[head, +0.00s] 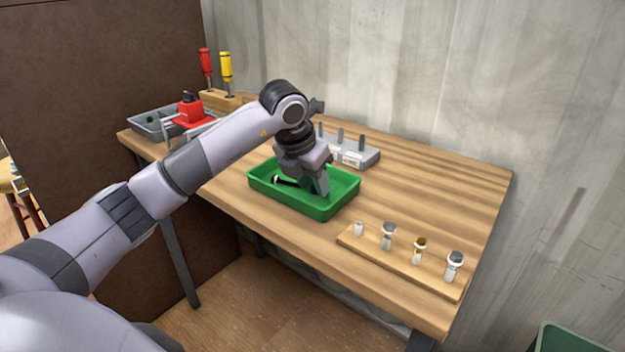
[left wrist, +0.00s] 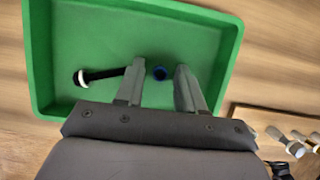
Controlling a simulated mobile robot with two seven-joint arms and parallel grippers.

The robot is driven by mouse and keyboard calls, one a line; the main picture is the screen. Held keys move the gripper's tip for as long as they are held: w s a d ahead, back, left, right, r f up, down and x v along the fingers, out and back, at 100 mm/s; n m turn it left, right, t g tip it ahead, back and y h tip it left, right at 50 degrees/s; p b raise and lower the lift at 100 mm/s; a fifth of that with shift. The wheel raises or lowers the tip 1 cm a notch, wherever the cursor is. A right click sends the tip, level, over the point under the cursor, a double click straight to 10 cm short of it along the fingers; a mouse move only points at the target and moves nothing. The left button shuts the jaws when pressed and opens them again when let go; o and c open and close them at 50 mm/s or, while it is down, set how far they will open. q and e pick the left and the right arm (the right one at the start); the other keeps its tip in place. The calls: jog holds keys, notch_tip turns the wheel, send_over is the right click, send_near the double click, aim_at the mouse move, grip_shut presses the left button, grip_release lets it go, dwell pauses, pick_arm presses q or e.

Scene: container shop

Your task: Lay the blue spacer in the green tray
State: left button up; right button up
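The green tray (head: 258,197) stands on the wooden bench, and its rim also shows in the left wrist view (left wrist: 232,50). My left gripper (head: 321,189) points down into the tray's right part. In the left wrist view its two fingers (left wrist: 160,66) are apart. In the head view the spacer is hidden by the gripper. My right gripper is not in view.
A black bolt with a white ring (left wrist: 100,76) lies in the tray, left of the fingers. A wooden strip (head: 400,262) with several small parts lies at front right. A grey block with pegs (head: 358,157) stands behind. A grey bin (head: 148,122) and screwdrivers (head: 226,68) are at back left.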

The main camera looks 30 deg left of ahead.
pick_arm(q)
jog(key=shift+r, duration=0.1)
jog(key=shift+r, duration=0.2)
jog(key=v, duration=1.1)
jog(key=shift+s+r, duration=0.25)
jog(key=shift+r, duration=0.1)
jog(key=shift+f, duration=0.1)
